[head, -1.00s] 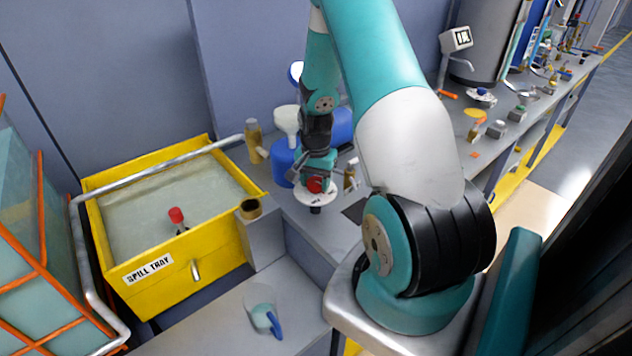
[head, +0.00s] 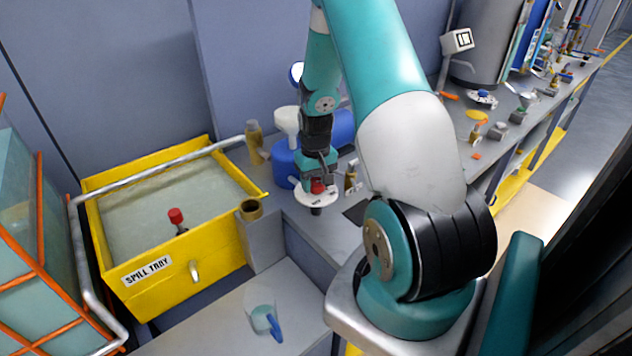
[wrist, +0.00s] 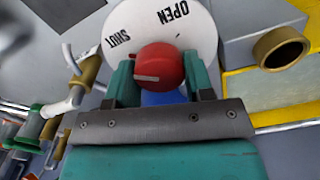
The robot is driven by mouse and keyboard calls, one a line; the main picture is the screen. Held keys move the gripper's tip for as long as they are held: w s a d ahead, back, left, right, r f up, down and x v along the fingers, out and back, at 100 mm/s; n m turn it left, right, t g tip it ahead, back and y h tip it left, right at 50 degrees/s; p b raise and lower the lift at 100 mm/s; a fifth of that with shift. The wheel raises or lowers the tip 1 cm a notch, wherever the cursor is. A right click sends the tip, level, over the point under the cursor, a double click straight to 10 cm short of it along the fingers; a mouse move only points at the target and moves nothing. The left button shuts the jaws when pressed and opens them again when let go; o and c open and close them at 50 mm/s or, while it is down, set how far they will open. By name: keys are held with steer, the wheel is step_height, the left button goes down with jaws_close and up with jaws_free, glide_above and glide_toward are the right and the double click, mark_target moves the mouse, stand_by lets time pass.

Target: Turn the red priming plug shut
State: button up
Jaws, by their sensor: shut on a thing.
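The red priming plug (wrist: 160,66) sits in front of a white dial disc (wrist: 198,30) marked OPEN and SHUT. In the wrist view, SHUT is at the upper left and OPEN at the top. A pale line on the plug lies nearly level, across its lower left, and lines up with neither word. My gripper (wrist: 160,82) is shut on the plug, with one teal finger on each side. In the head view my gripper (head: 318,182) is over the white disc (head: 316,199), and the plug (head: 318,187) shows only partly below it.
A clear jug (head: 264,318) stands on the lower shelf.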

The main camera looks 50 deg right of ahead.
mark_target(316, 181)
steer(key=shift+r+n, duration=0.1)
steer(key=shift+n, duration=0.3)
steer(key=o, duration=0.9)
steer(key=shift+o, duration=0.2)
step_height(316, 181, up, 17)
steer(key=b, duration=0.1)
steer(key=shift+r+b, duration=0.2)
steer(key=shift+b, duration=0.2)
